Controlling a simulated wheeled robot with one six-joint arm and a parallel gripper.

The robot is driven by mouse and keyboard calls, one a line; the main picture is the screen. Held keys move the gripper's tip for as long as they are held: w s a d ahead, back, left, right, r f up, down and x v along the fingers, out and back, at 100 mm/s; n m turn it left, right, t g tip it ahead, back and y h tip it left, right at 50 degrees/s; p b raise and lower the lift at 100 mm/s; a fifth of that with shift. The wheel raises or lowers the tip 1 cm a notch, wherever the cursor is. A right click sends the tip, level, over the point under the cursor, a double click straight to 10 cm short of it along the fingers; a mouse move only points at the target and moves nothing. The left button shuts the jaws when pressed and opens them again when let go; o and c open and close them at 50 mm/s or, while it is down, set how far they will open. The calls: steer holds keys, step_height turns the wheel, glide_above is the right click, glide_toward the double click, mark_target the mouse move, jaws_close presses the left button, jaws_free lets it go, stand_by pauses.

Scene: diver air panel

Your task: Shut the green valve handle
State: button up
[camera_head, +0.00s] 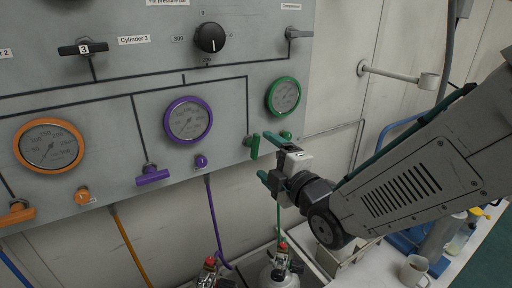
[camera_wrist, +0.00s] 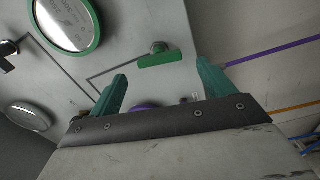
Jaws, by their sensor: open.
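The green valve handle (camera_head: 254,147) is a short bar at the lower right of the grey panel, standing nearly upright in the head view. In the wrist view the handle (camera_wrist: 160,60) lies across the picture, ahead of the gap between my fingers. My gripper (camera_head: 268,158) is open and empty, with one teal finger above the other, just right of the handle. In the wrist view my gripper (camera_wrist: 162,84) has a finger on each side of the gap. The handle is not between the pads; whether a fingertip touches it I cannot tell.
A green-rimmed gauge (camera_head: 284,97) and a small green knob (camera_head: 286,134) sit close above my gripper. A purple handle (camera_head: 153,176) and purple gauge (camera_head: 188,120) are to the left.

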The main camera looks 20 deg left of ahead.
mark_target(257, 148)
steer(key=x, duration=0.6)
steer(key=shift+w, duration=0.1)
steer(key=c, duration=1)
